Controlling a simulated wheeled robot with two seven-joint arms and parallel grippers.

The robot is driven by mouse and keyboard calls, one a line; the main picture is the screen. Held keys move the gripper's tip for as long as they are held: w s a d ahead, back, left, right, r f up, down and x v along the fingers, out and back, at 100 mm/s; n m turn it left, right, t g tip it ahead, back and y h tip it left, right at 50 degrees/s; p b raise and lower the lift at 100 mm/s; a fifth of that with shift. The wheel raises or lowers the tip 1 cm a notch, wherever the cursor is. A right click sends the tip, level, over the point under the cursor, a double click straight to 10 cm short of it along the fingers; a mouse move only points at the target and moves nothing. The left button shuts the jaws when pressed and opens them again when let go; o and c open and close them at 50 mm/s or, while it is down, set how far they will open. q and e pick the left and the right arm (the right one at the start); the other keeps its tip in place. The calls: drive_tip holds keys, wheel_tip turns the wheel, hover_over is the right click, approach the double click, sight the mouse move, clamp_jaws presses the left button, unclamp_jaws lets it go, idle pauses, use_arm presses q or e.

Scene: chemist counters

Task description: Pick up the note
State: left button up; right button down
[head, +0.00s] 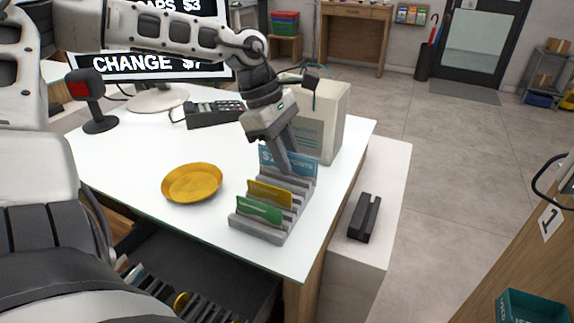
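A grey stepped rack (259,229) stands on the white counter. It holds a green note-like card (259,211) in front, a yellow one (270,193) in the middle and a blue one (303,164) with white print at the back. Which of them is the note, I cannot tell. My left gripper (284,164) points down at the back of the rack, in front of the blue card, and hides part of it. Its fingers look close together; whether they grip the card is not clear. My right gripper is not in view.
A yellow round dish (192,183) lies left of the rack. A white box-shaped device (328,120) stands behind it. A monitor (157,97) and a keypad (214,112) are further back. An open drawer (215,265) is below. A black holder (364,217) sits on the right ledge.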

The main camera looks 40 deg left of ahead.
use_arm(q)
drive_tip(key=shift+f+b, duration=0.2)
drive_tip(key=shift+b, duration=0.2)
idle(0.3)
clamp_jaws()
